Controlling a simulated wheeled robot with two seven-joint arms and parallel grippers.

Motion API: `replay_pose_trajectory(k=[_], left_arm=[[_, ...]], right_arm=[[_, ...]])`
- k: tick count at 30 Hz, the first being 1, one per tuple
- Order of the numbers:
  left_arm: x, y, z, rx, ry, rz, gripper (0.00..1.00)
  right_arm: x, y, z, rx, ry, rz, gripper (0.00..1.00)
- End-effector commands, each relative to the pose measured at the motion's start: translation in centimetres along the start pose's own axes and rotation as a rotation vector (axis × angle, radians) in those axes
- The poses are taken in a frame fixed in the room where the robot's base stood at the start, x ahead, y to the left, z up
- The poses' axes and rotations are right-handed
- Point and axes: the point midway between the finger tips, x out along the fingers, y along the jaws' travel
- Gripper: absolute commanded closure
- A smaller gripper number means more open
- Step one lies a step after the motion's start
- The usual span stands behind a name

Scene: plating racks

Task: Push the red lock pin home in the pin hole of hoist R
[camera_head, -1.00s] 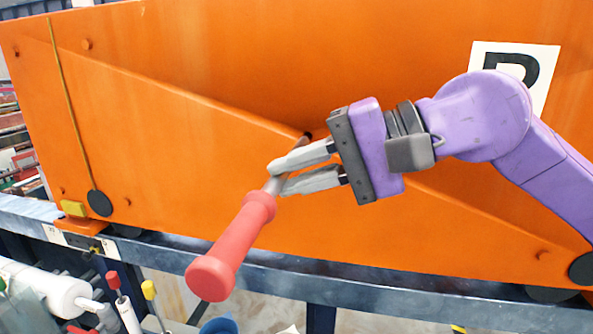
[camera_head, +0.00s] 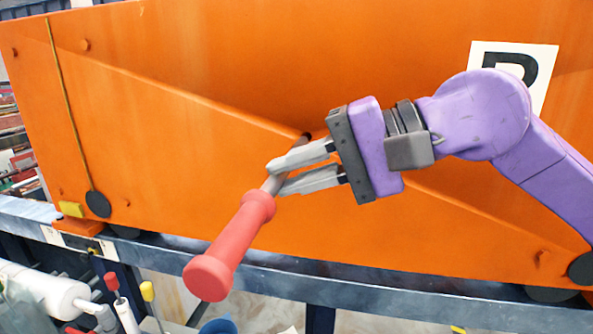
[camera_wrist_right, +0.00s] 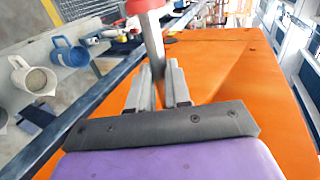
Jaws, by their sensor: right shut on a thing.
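The red lock pin (camera_head: 232,245) has a red handle and a grey metal shank. In the head view its handle points down and left toward me, and its shank runs up toward a dark pin hole (camera_head: 307,136) in the orange side of hoist R (camera_head: 180,150). My right gripper (camera_head: 277,178) is shut on the shank just ahead of the handle. In the right wrist view the pin (camera_wrist_right: 152,45) stands between my right fingers (camera_wrist_right: 158,85). Whether the tip is inside the hole is hard to tell. My left gripper is not in view.
A white plate with a black letter (camera_head: 510,60), partly hidden by my right arm, is on the hoist. A blue-grey rail (camera_head: 400,292) runs below. Bottles and tools (camera_head: 75,300) stand lower left.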

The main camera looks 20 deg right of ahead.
Motion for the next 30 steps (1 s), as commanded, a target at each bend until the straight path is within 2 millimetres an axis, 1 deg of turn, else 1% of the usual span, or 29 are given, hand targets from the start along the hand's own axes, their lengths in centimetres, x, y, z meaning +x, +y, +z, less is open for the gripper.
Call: replay_pose_trajectory(k=[17, 30], left_arm=[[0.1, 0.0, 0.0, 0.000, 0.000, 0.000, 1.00], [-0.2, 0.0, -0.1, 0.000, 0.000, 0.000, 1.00]], right_arm=[[-0.1, -0.1, 0.0, -0.001, 0.001, -0.003, 1.00], [-0.1, -0.2, -1.0, 0.001, 0.001, -0.003, 1.00]])
